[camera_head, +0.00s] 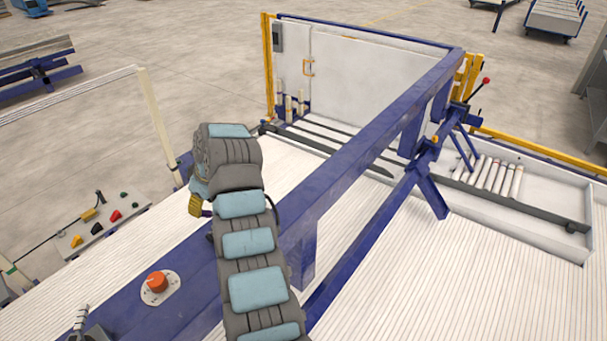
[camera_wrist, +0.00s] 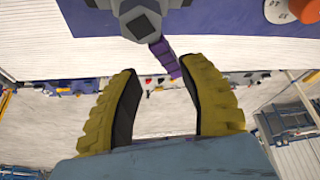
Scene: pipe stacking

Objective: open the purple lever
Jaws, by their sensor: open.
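The purple lever (camera_wrist: 164,57) shows in the wrist view. It runs from a dark grey hub (camera_wrist: 140,20) on the blue beam, tilting down and right to the gap between my fingertips. My gripper (camera_wrist: 158,68) is open, with its two yellow fingers apart and the lever's free end between the tips, closer to the right finger. I cannot tell whether a finger touches it. In the head view my gripper (camera_head: 196,205) is seen from behind, beside the blue beam. My arm hides most of the lever there.
An orange knob (camera_head: 157,282) sits on the blue beam (camera_head: 330,185) near my arm. A red-tipped lever (camera_head: 486,81) stands at the beam's far end. A tray (camera_head: 560,215) holds several pipes at right. A control panel (camera_head: 98,222) with coloured buttons is at left.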

